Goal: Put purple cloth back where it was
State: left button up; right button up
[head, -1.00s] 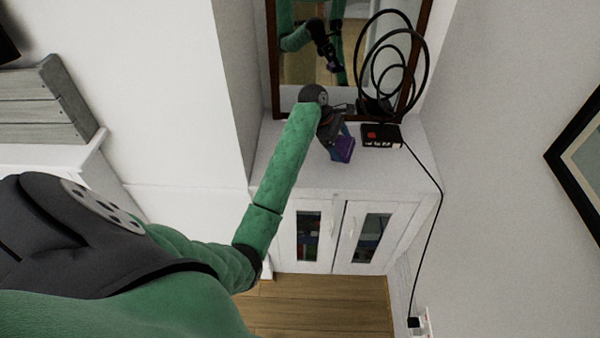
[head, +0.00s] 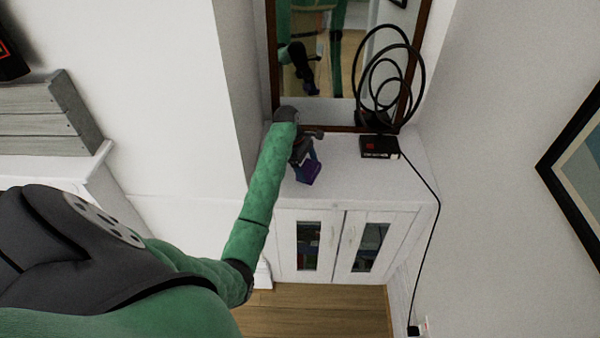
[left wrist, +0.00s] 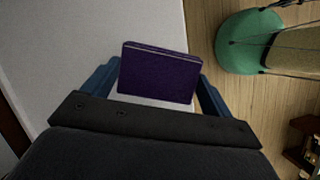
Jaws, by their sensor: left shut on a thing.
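The purple cloth (head: 308,173) is a small folded block. It also shows in the left wrist view (left wrist: 158,75), between the two blue fingers. My left gripper (head: 303,163) is shut on it at the left part of the white cabinet top (head: 352,182). Whether the cloth touches the cabinet top or hangs just above it, I cannot tell. My right gripper is not in view.
A small black box (head: 379,146) with a cable stands right of the cloth, and black rings (head: 391,70) stand behind it. A framed mirror (head: 330,110) rises at the back. The cabinet top's right front is clear.

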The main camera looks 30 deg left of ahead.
pick_arm(q)
jog(key=a, duration=0.1)
jog(key=a+f, duration=0.1)
jog(key=a+p, duration=0.1)
jog(key=shift+s+f, duration=0.1)
jog(key=shift+f, duration=0.25)
jog(key=shift+f+p, duration=0.25)
jog(key=shift+p, duration=0.1)
notch_tip(320, 180, down, 3)
jog(key=shift+p, duration=0.85)
jog(key=shift+f, duration=0.25)
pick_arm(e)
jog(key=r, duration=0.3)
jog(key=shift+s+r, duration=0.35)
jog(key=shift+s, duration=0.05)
pick_arm(q)
jog(key=shift+f, duration=0.1)
jog(key=o, duration=0.7)
